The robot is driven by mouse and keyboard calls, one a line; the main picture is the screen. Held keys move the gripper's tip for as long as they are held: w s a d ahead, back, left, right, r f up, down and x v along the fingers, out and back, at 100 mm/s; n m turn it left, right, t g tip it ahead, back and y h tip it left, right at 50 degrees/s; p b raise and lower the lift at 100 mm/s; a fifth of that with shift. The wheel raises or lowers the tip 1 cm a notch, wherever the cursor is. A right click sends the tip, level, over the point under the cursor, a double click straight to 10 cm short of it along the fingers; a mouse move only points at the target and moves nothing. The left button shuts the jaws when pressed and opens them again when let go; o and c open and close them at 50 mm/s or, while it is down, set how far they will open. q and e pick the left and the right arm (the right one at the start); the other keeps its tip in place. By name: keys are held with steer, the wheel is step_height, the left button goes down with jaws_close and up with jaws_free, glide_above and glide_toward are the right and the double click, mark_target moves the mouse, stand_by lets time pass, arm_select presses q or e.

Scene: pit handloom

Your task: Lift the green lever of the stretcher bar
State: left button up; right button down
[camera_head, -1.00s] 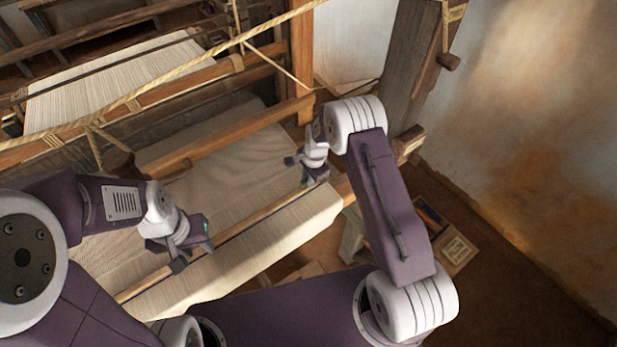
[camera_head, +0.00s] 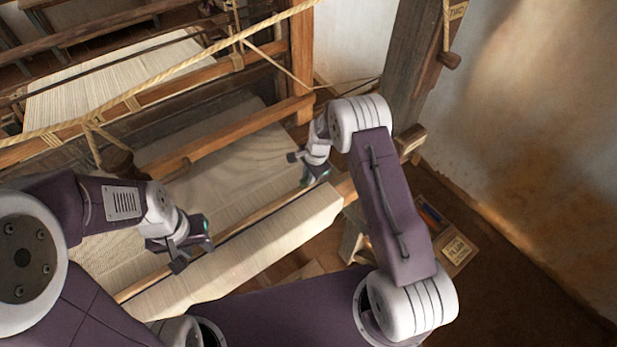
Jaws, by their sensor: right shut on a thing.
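The stretcher bar (camera_head: 250,221) is a thin wooden bar lying slantwise across the pale cloth (camera_head: 222,194). My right gripper (camera_head: 306,177) is at the bar's far right end, shut on a small part there. A faint green patch shows between its fingers, seemingly the green lever; the fingers hide most of it. My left gripper (camera_head: 194,256) is open over the bar's nearer left part, with a finger on either side of a gap. I cannot tell whether it touches the bar.
The rolled cloth on the front beam (camera_head: 262,246) runs along the near side. A wooden crossbar (camera_head: 225,140) and the loom's ropes (camera_head: 165,76) lie behind. A thick post (camera_head: 408,65) stands to the right. A small box (camera_head: 457,250) sits on the floor at right.

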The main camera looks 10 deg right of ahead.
mark_target(306, 178)
steer(key=y+b, duration=0.1)
steer(key=d+r+g+y+b, duration=0.1)
steer(key=b, duration=0.1)
steer(key=shift+w, duration=0.3)
steer(key=shift+w+d+r+m+g+y+b, duration=0.1)
steer(key=shift+d+r+g+y+b, duration=0.15)
steer(key=shift+y+b, duration=0.3)
steer(key=shift+w+d+r+m+g+y+b, duration=0.1)
steer(key=shift+d+r+g+y+b, duration=0.2)
steer(key=shift+y, duration=0.4)
steer(key=shift+d+r+m+g+y+b, duration=0.15)
steer(key=shift+r+y+b, duration=0.2)
steer(key=shift+y+b, duration=0.25)
steer(key=shift+a, duration=0.1)
steer(key=c, duration=1.3)
jaws_free()
steer(key=shift+d+r, duration=0.15)
steer(key=shift+d, duration=0.1)
steer(key=b+v, duration=0.2)
steer(key=v, duration=0.5)
steer(key=shift+b, duration=0.3)
